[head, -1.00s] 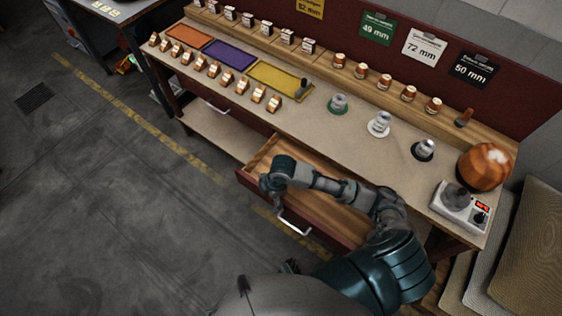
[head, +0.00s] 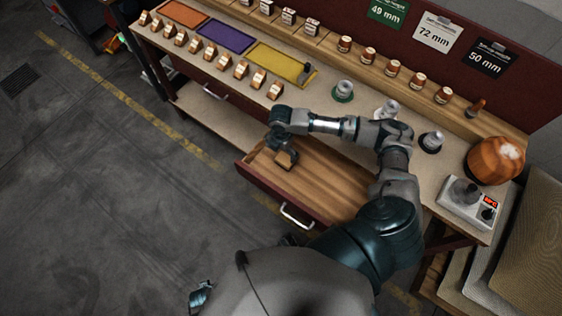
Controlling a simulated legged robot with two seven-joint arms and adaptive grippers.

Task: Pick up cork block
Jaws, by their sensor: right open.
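My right gripper (head: 287,155) is open and points down into the open drawer, near its left end. A small tan block (head: 284,164), which looks like the cork block, lies there right at the fingertips. The gripper partly covers it, and I cannot tell whether they touch. The wooden drawer (head: 335,189) is pulled out from under the bench, and the rest of its floor looks bare. A teal and dark part at the bottom edge looks like my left gripper (head: 200,298); its fingers are too small to read.
The bench top (head: 310,98) above the drawer holds copper-coloured pieces, orange, purple and yellow trays, and several metal stamps. A heater box (head: 467,203) and a round copper-brown object (head: 495,160) stand at the right. The drawer front (head: 270,194) has a metal handle.

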